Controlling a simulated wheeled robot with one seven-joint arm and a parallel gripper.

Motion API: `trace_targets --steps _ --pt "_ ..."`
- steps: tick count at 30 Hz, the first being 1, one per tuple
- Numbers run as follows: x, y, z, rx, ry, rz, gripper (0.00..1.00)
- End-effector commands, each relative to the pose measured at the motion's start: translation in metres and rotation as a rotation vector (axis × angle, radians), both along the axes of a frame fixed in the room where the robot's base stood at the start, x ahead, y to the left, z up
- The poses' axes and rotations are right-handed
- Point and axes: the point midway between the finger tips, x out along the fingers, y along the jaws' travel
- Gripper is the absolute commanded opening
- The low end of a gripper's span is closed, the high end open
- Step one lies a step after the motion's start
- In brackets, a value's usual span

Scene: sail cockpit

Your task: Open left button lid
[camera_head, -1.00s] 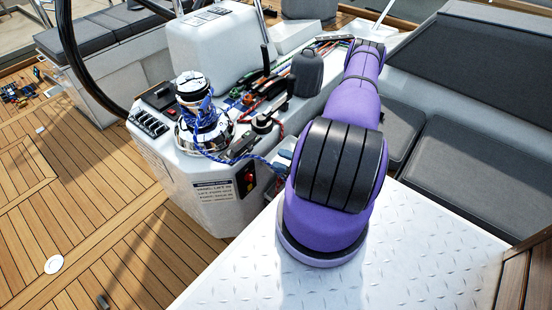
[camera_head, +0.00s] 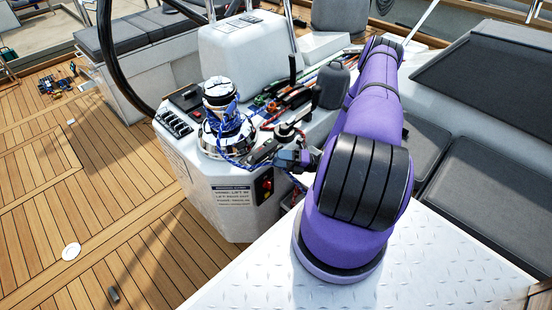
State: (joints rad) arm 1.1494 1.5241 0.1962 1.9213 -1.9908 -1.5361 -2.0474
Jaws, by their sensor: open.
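I cannot make out for certain which part is the left button lid. The grey console (camera_head: 215,192) has a row of dark switches (camera_head: 174,123) on its top left edge. A small dark panel with a red part (camera_head: 264,186) is on its front face, right of a text label. A chrome winch (camera_head: 220,118) with blue rope stands on top. My gripper (camera_head: 285,158) is small and dark, beside the console's near right edge, right of the winch and above the red-marked panel. It is open and looks empty. My purple arm hides part of the area behind it.
Ropes and clutches (camera_head: 285,100) lie behind the winch, with a dark handle (camera_head: 292,70) standing up. A steering wheel (camera_head: 115,60) is at the upper left. Dark cushions (camera_head: 485,185) are at the right.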

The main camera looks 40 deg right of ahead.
Motion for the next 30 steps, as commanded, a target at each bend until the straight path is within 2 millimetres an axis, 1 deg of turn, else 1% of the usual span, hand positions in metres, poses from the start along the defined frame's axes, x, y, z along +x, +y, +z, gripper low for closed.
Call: trace_targets --steps 3,6,15,16,17,18,20,21,22,27,30 --pt "0.007 0.009 0.003 0.000 -0.001 0.001 0.52" --pt "0.010 0.012 0.005 0.002 0.000 0.000 0.52" --pt "0.012 0.014 0.005 0.001 0.001 -0.001 0.52" --pt "0.012 0.014 0.005 0.001 0.001 -0.001 0.47" --pt "0.012 0.014 0.005 0.001 0.001 -0.001 0.40" --pt "0.012 0.014 0.005 0.001 0.001 -0.001 0.31" --pt "0.012 0.014 0.005 0.001 0.001 -0.001 0.17" --pt "0.011 0.014 0.005 0.001 0.001 -0.001 0.08" --pt "0.011 0.014 0.005 0.001 0.001 -0.001 0.01" --pt "0.012 0.013 0.006 0.000 0.009 0.000 0.00" --pt "0.014 0.014 0.009 -0.004 0.061 0.002 0.00"
